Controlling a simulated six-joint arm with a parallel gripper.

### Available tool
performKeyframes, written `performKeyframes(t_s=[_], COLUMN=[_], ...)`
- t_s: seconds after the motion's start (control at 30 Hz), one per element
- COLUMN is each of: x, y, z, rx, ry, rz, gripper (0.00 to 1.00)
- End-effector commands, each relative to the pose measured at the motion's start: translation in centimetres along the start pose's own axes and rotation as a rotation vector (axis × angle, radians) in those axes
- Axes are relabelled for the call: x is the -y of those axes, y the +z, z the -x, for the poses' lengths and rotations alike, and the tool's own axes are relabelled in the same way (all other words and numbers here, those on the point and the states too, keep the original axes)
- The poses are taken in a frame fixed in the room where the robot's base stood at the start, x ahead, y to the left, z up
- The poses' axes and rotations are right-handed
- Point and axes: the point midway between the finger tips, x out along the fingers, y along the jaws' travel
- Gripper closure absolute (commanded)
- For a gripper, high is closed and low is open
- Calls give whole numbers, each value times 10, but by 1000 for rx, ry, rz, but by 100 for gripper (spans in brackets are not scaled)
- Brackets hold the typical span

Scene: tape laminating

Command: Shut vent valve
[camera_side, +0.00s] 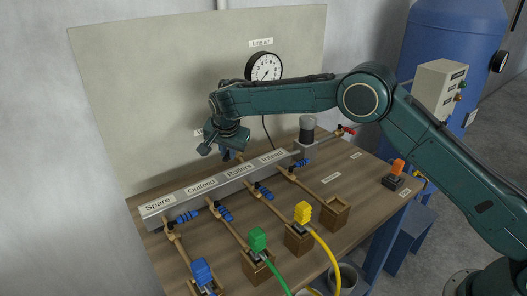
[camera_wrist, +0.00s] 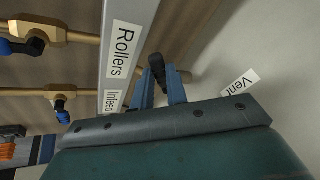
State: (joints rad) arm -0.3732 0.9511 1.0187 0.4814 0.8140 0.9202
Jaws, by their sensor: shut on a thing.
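The vent valve's dark handle (camera_wrist: 156,65) stands between my gripper's two blue-grey fingers in the wrist view, beside the manifold. My gripper (camera_wrist: 161,86) is shut on this handle. The white "Vent" label (camera_wrist: 239,86) is on the pale panel to the right of the fingers. In the side view my gripper (camera_side: 229,156) reaches down behind the manifold, near the "Rollers" label. The valve itself is hidden there behind my wrist and gripper, and the handle's exact angle cannot be told.
The grey manifold (camera_side: 150,208) carries Spare, Outfeed, Rollers and Infeed labels, with several blue-handled branch valves in front. A red-handled valve (camera_side: 346,130) is at its right end. A gauge (camera_side: 265,67) hangs on the back panel. Blue, green and yellow connectors (camera_side: 303,213) stand at the front.

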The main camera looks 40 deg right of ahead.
Motion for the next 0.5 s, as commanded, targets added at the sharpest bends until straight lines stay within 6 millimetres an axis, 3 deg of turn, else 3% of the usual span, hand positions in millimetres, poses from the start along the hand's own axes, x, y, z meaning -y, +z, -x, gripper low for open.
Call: performKeyframes(t_s=[0.5], x=[9], y=[0], z=[-1], rx=[-26], ry=[43], rz=[-112], gripper=[100])
